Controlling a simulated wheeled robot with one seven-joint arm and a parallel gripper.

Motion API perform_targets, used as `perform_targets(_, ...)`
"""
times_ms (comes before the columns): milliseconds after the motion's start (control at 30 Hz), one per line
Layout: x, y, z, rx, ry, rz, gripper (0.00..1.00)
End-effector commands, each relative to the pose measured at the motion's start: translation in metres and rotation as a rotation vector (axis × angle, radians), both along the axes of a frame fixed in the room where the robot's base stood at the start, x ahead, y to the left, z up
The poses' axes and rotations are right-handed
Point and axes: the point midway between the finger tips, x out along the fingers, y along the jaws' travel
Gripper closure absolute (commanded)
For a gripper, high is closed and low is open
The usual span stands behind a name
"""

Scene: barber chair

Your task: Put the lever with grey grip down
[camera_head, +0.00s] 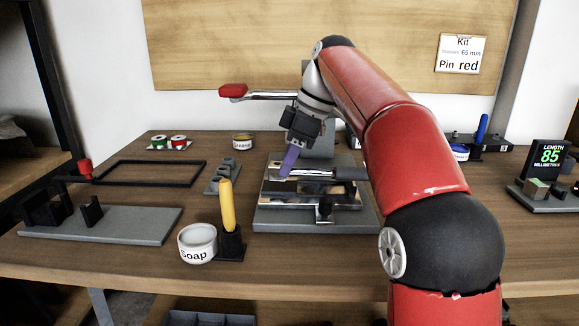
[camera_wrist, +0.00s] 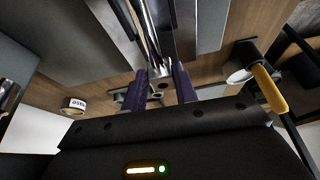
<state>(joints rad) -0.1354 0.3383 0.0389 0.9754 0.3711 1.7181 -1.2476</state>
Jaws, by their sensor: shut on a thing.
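The lever with the grey grip (camera_head: 350,173) lies about level across the fixture in the middle of the table. Its dark grey grip is at the right and its chrome shaft (camera_head: 318,173) runs left. My gripper (camera_head: 287,163), with purple fingers, comes down from above at the left part of this shaft, away from the grip. In the wrist view the chrome shaft (camera_wrist: 151,35) runs up from between the two fingers (camera_wrist: 160,80), and my gripper is shut on it. The grip itself is not clear in the wrist view.
A red-gripped lever (camera_head: 233,90) sticks out left above the fixture base (camera_head: 270,219). A yellow-handled tool (camera_head: 227,205) and a soap tub (camera_head: 197,243) stand at the front left. A black frame (camera_head: 150,163) lies further left. A length display (camera_head: 548,155) stands at the right.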

Motion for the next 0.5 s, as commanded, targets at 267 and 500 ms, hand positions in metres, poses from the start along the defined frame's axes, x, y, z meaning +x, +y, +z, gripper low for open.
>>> perform_targets(267, 0.000, -0.001, -0.013, 0.002, -0.003, 0.000, 1.00)
perform_targets(500, 0.000, -0.001, -0.015, 0.002, -0.003, 0.000, 1.00)
